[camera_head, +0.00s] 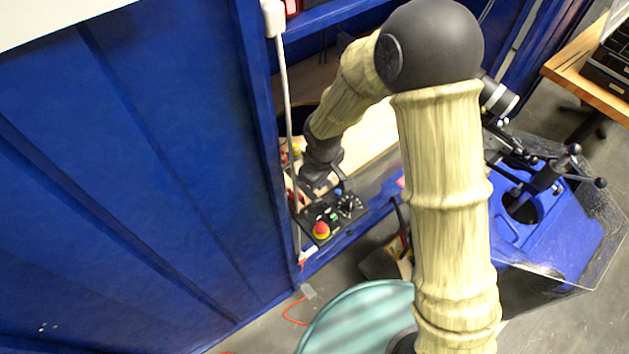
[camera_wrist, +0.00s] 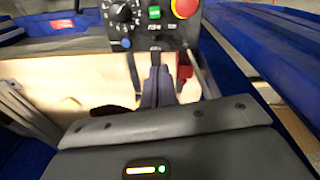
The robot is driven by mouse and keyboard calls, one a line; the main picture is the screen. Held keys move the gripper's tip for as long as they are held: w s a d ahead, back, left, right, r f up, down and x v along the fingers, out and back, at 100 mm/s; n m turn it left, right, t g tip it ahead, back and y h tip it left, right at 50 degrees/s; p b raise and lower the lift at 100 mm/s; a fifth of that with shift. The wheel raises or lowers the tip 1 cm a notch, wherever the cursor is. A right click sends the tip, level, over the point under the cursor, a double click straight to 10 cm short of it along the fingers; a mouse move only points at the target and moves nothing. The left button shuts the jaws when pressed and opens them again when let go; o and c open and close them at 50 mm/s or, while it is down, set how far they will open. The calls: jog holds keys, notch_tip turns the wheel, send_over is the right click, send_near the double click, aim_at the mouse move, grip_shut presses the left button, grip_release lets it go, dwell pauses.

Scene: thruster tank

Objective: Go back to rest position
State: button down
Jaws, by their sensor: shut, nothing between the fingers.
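My arm, in a cream ribbed cover with a dark elbow, bends from the lower right of the head view into the opening of a blue frame. My gripper (camera_wrist: 157,82) is shut and empty in the wrist view, its two fingers together just short of a black control panel (camera_wrist: 130,22). In the head view the panel (camera_head: 325,218) sits on the ledge in front of my dark wrist. It has a red and yellow stop button (camera_head: 321,230), a green button and a black dial (camera_wrist: 122,13). I cannot tell whether the fingertips touch the panel.
A blue wall (camera_head: 140,150) stands close on the left, with a white pole (camera_head: 286,120) at its edge. A blue machine with levers (camera_head: 530,200) stands at the right. A wooden desk (camera_head: 590,65) is at the upper right. A pale wooden board (camera_wrist: 70,80) lies below the gripper.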

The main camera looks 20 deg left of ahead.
jog(key=shift+s+d+r, duration=0.35)
jog(key=shift+d+r, duration=0.1)
jog(key=shift+r, duration=0.3)
jog(key=s+d+r+m+p, duration=0.1)
jog(key=d+r+m, duration=0.3)
jog(key=d, duration=0.4)
jog(key=s+d+r+m+t+p, duration=0.1)
jog(key=d+r+m, duration=0.3)
jog(key=d, duration=0.5)
jog(key=s+d+r+m, duration=0.3)
jog(key=d+r+m, duration=0.2)
jog(key=d, duration=0.4)
jog(key=shift+s+d+r+t+p, duration=0.15)
jog(key=shift+s+r+t+p, duration=0.2)
jog(key=shift+r, duration=0.25)
jog(key=shift+d, duration=0.1)
